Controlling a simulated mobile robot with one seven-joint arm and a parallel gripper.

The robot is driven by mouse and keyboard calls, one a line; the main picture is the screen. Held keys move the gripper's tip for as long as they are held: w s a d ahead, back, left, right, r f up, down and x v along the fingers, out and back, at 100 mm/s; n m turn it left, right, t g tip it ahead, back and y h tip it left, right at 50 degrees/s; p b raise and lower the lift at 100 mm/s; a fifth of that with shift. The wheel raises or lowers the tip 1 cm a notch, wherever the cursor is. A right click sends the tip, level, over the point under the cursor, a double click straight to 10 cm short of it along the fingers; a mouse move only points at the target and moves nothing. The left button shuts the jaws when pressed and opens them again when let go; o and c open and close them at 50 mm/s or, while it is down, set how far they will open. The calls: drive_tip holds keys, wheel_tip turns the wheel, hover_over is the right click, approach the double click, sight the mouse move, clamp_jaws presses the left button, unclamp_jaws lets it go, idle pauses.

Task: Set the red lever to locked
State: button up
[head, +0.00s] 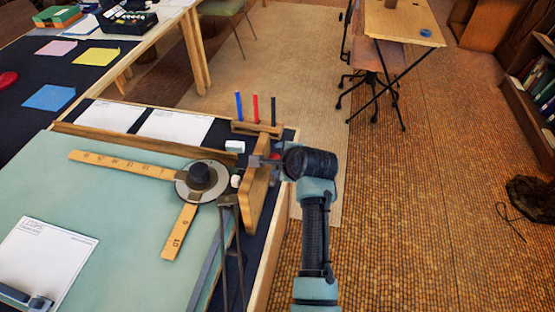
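No red lever can be made out clearly; the area behind my gripper is partly hidden. My gripper (262,161) is at the top of an upright wooden panel (256,198) on the right edge of the drafting board (120,225). Its fingers are small and dark here, and I cannot tell whether they are open or touching anything. A drafting head with a round black knob (202,176) and two wooden rulers (120,163) lies on the board, left of the gripper.
A wooden rack (257,129) with blue, red and black upright sticks stands just behind my gripper. A white block (235,147) is beside it. Paper sheets (175,126) lie behind the board. Floor is open to the right; a small table (402,25) and chair stand farther back.

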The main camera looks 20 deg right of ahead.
drive_tip(key=shift+w+f, duration=0.2)
drive_tip(key=shift+w, duration=0.05)
drive_tip(key=shift+r, duration=0.1)
clamp_jaws()
drive_tip(key=shift+r, duration=0.15)
idle(1.2)
